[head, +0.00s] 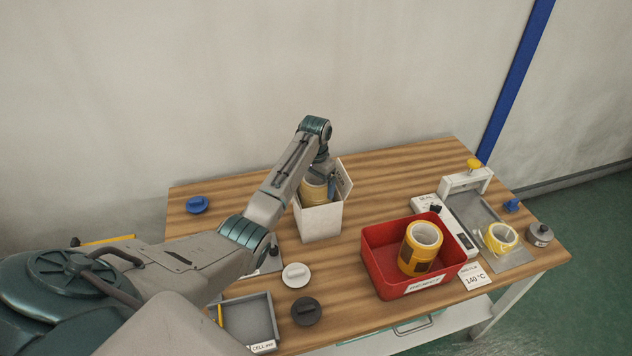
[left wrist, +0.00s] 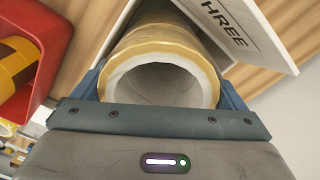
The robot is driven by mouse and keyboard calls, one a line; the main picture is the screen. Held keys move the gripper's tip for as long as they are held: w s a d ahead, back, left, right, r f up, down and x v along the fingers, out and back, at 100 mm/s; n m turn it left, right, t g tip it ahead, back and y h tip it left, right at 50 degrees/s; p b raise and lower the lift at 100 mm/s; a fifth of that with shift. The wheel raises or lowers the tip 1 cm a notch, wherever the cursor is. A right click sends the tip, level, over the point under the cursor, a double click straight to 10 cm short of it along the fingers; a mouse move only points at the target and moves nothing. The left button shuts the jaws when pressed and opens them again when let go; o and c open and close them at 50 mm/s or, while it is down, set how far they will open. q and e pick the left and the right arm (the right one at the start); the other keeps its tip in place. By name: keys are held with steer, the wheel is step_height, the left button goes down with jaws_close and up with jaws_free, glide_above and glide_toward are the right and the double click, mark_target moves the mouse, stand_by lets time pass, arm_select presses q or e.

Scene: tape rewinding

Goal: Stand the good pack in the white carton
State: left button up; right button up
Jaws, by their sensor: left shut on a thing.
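The white carton (head: 320,222) stands open on the table, its flap raised at the right. A tan and yellow roll-shaped pack (head: 314,190) is upright at the carton's mouth, its lower part hidden by the front wall. My left gripper (head: 326,183) is shut on this pack from above. In the left wrist view the pack (left wrist: 160,80) shows its pale ring end between my two blue fingers, beside the carton's flap (left wrist: 240,30) lettered "HREE". How deep the pack sits, and whether it touches the bottom, is hidden. My right gripper is not in view.
A red bin (head: 374,262) holds a yellow roll with dark patches (head: 421,247). A sealer (head: 467,208) and another yellow roll (head: 501,238) are at the right. A grey tray (head: 233,318), white disc (head: 296,275) and dark disc (head: 306,311) lie in front. The table's back left is mostly clear.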

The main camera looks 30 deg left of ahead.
arm_select(q)
steer(key=shift+f, duration=1.2)
stand_by(0.4)
steer(key=o, duration=1.5)
steer(key=shift+f, duration=0.1)
